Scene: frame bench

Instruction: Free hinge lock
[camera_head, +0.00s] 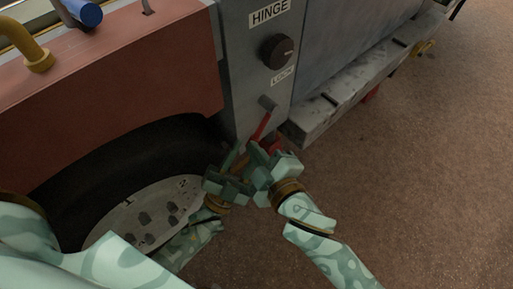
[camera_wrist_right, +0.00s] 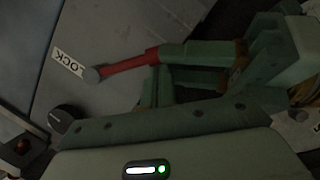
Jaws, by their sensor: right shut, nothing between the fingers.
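The hinge lock is a lever with a red handle (camera_head: 262,124) on a grey panel, below a "LOCK" label (camera_head: 282,76). Its grey pivot is at the upper end and the handle slants down and left. In the right wrist view the red handle (camera_wrist_right: 130,64) runs from its round pivot to the green fingers. My right gripper (camera_head: 255,156) is shut and empty at the handle's lower end, close to or touching it. My left gripper (camera_head: 231,160) is right beside it on the left. The two overlap, so its jaw opening is unclear.
A black knob (camera_head: 277,50) sits above the lever, under a "HINGE" label (camera_head: 269,12). A dark wheel (camera_head: 133,158) under a red-brown fender (camera_head: 110,85) is to the left. A grey ledge (camera_head: 345,100) juts out at the right. Brown floor (camera_head: 430,180) is clear.

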